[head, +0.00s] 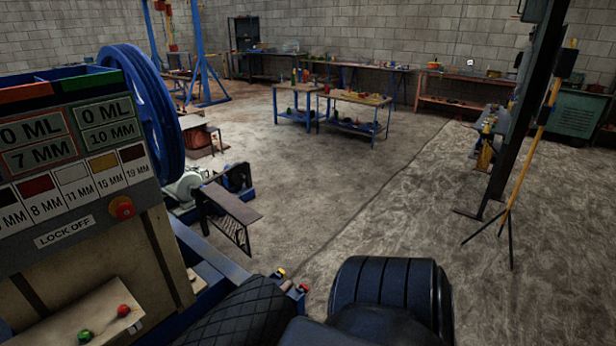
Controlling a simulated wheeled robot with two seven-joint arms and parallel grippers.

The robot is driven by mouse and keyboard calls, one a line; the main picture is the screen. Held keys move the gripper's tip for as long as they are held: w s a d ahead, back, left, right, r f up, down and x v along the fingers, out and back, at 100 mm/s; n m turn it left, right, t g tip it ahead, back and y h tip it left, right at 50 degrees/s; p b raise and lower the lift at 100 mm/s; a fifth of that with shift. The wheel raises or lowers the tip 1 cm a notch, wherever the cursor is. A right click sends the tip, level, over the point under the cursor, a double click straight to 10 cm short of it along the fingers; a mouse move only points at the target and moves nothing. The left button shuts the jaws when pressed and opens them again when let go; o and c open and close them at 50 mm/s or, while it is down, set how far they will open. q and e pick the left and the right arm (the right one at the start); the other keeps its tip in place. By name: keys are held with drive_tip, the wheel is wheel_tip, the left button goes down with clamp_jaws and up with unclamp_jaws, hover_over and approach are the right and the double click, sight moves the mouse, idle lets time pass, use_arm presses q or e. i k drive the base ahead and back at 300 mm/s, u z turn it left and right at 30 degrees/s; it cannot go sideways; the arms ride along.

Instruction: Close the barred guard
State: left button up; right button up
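A dark framed piece with slanted bars (232,234) stands out low from the right side of the machine, beside the motor. It looks like the barred guard, but it is small and I cannot tell for certain. A flat dark plate (230,203) lies along its top. A large blue flywheel (140,112) stands behind the machine's sign panel (78,155). The panel carries size labels, a red button (122,208) and a LOCK OFF plate. Neither of my grippers shows; dark parts at the bottom look like my own arms.
A pale motor (187,186) sits beside the flywheel. A ledge with green and red buttons (110,315) is at lower left. A yellow-and-black stand (535,140) and dark post (505,150) are at right. Workbenches (350,97) stand farther back. The middle floor is clear.

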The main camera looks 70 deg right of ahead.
sight(245, 216)
drive_tip(key=z, duration=1.5)
drive_tip(key=i, duration=1)
drive_tip(key=z, duration=2.35)
drive_tip(key=i, duration=1.65)
drive_tip(key=u, duration=3.75)
